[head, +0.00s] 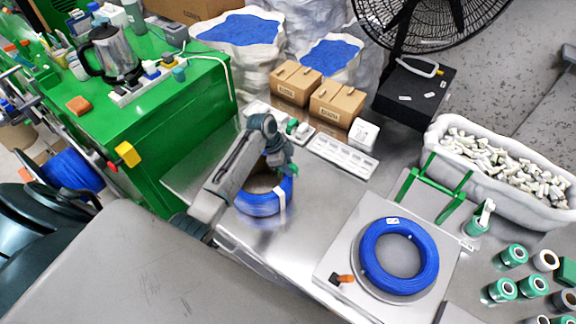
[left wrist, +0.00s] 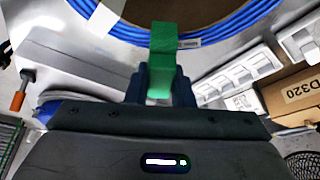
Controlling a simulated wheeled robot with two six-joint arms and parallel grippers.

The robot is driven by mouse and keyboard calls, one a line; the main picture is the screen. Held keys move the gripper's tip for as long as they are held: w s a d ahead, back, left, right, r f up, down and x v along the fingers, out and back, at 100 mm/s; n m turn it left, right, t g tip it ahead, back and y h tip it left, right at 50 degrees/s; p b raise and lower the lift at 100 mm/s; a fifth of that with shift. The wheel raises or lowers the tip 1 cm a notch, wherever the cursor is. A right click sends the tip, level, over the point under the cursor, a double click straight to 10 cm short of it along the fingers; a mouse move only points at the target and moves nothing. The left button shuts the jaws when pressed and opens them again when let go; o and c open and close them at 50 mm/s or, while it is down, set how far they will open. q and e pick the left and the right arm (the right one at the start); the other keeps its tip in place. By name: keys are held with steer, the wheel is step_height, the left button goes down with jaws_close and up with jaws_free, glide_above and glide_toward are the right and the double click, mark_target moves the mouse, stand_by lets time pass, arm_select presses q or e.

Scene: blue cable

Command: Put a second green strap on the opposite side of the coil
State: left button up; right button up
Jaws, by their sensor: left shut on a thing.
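A blue cable coil (head: 262,204) lies on the steel table, with a white band on its near right side. It also fills the top of the left wrist view (left wrist: 225,28), where a white band (left wrist: 105,18) crosses it at the left. My left gripper (head: 283,166) is over the far side of this coil. In the left wrist view my left gripper (left wrist: 161,85) is shut on a green strap (left wrist: 163,45), whose far end overlaps the coil's edge. I cannot tell whether the strap goes around the cable. My forearm hides part of the coil. My right gripper is not in view.
A second blue coil (head: 368,262) lies on a square plate (head: 335,262) at the right. A white slotted tray (head: 343,156) and cardboard boxes (head: 337,101) stand behind my left gripper. A green frame (head: 437,190) and a bin of white pieces (head: 440,128) are at the right.

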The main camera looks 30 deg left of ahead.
arm_select(q)
steer(key=shift+f, duration=0.25)
steer(key=shift+f+b, duration=0.55)
steer(key=shift+f, duration=0.15)
steer(key=shift+f, duration=0.1)
stand_by(0.4)
steer(key=shift+f, duration=0.2)
steer(key=shift+r, duration=0.2)
steer(key=shift+r+p, duration=0.45)
steer(key=shift+p, duration=0.05)
steer(key=shift+f, duration=0.45)
stand_by(0.9)
